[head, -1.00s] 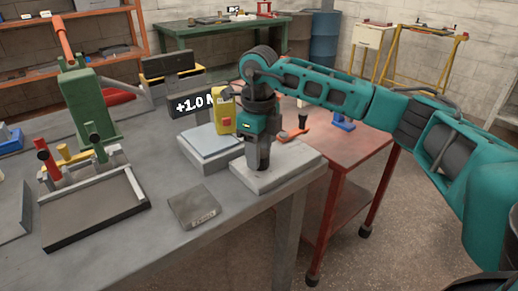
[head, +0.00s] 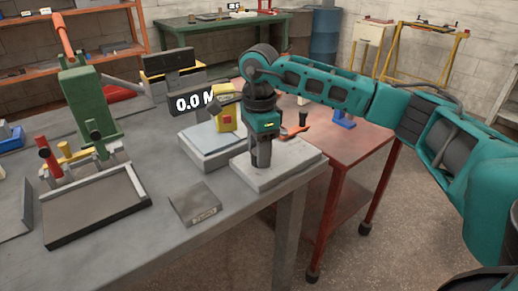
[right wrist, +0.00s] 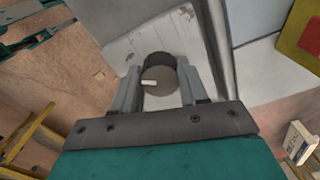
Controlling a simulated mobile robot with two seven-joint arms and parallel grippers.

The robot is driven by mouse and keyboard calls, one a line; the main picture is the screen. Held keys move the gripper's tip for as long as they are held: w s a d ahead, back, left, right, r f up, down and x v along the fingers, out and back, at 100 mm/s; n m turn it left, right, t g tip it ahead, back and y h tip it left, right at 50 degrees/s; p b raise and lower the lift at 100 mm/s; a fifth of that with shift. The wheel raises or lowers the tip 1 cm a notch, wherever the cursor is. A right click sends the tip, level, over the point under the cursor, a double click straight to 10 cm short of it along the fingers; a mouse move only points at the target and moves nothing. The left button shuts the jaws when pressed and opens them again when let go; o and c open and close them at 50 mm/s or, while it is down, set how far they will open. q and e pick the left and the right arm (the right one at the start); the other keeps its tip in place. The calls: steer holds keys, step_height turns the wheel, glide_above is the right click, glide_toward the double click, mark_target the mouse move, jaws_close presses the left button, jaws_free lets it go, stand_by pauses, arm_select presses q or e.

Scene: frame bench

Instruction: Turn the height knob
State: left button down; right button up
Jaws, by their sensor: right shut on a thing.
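The height knob (right wrist: 158,72) is a dark round knob with a white pointer mark, seen in the right wrist view on a pale block. My right gripper (right wrist: 160,88) is shut on it, one finger on each side. In the head view my right gripper (head: 261,158) points straight down over the pale block (head: 291,170) at the table's right edge, and the knob is hidden there. A dark display (head: 192,103) behind reads "0.0 M", its end covered. My left gripper is not in view.
A yellow box with a red patch (head: 226,120) stands close behind my right gripper, by a pale-topped block (head: 208,138). A green press (head: 85,105) and a tray (head: 97,232) stand left. A red cart (head: 355,150) adjoins the right side.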

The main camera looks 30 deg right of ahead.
steer(key=shift+n, duration=0.9)
steer(key=o, duration=1.1)
steer(key=shift+c, duration=0.2)
step_height(320, 180, up, 13)
steer(key=p, duration=0.1)
steer(key=shift+s, duration=0.1)
